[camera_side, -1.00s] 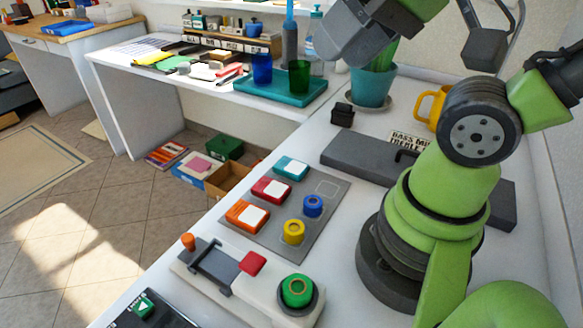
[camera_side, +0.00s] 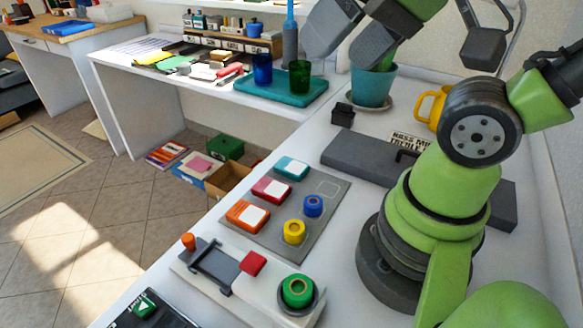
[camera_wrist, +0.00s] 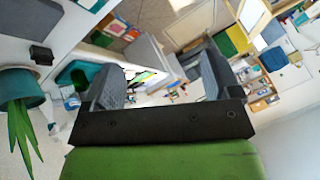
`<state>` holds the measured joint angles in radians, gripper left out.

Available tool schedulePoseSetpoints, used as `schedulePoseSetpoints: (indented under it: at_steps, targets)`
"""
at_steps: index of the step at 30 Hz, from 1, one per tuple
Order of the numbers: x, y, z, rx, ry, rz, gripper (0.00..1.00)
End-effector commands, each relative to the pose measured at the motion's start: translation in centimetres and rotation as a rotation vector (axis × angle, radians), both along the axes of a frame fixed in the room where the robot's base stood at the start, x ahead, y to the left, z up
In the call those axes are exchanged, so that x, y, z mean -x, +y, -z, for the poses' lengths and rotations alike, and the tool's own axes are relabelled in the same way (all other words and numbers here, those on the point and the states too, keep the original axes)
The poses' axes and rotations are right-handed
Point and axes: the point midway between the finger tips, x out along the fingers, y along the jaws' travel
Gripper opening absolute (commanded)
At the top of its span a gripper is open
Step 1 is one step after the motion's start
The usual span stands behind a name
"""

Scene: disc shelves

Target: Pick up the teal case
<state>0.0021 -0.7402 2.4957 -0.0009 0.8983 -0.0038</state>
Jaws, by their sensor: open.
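The teal case (camera_side: 291,168) with a white label lies at the far end of a grey mat (camera_side: 262,237) in the side view. A red case (camera_side: 271,190) and an orange case (camera_side: 247,216) lie in the same row. Blue (camera_side: 313,206) and yellow (camera_side: 294,232) rings sit to their right. My gripper (camera_side: 343,48) is at the top of the side view, well above the bench and apart from the teal case. In the wrist view my gripper (camera_wrist: 160,85) shows two spread fingers with nothing held. I cannot make out the teal case there.
A plant in a teal pot (camera_side: 373,85) and a small black block (camera_side: 343,114) stand behind the mat. A dark grey box (camera_side: 372,160) lies to its right. A device with a red tab (camera_side: 253,263) and a green button (camera_side: 297,290) stands in front.

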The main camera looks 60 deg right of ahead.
Motion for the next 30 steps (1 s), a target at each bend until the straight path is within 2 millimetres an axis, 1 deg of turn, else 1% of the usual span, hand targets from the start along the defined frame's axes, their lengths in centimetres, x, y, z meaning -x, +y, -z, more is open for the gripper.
schedulePoseSetpoints:
  at_steps: [2,5,8,11,14,15,17,21,24,27,30]
  targets:
    - [-0.7,-0.3,0.1,0.015,0.020,-0.002,0.83]
    - [-2.4,-1.0,0.5,0.057,0.067,-0.009,0.83]
    - [-5.0,-2.3,1.4,0.111,0.136,-0.028,0.83]
    - [-7.6,-3.8,3.0,0.163,0.208,-0.057,0.83]
    - [-10.0,-5.5,5.2,0.204,0.282,-0.092,0.83]
    - [-10.8,-6.2,6.3,0.218,0.313,-0.108,0.83]
    - [-12.0,-7.3,8.0,0.237,0.357,-0.134,0.83]
    - [-13.9,-9.9,12.7,0.266,0.457,-0.202,0.83]
    - [-14.6,-11.4,16.0,0.274,0.515,-0.250,0.83]
    - [-14.8,-12.4,18.6,0.276,0.556,-0.288,0.83]
    - [-14.8,-13.0,20.2,0.277,0.579,-0.313,0.83]
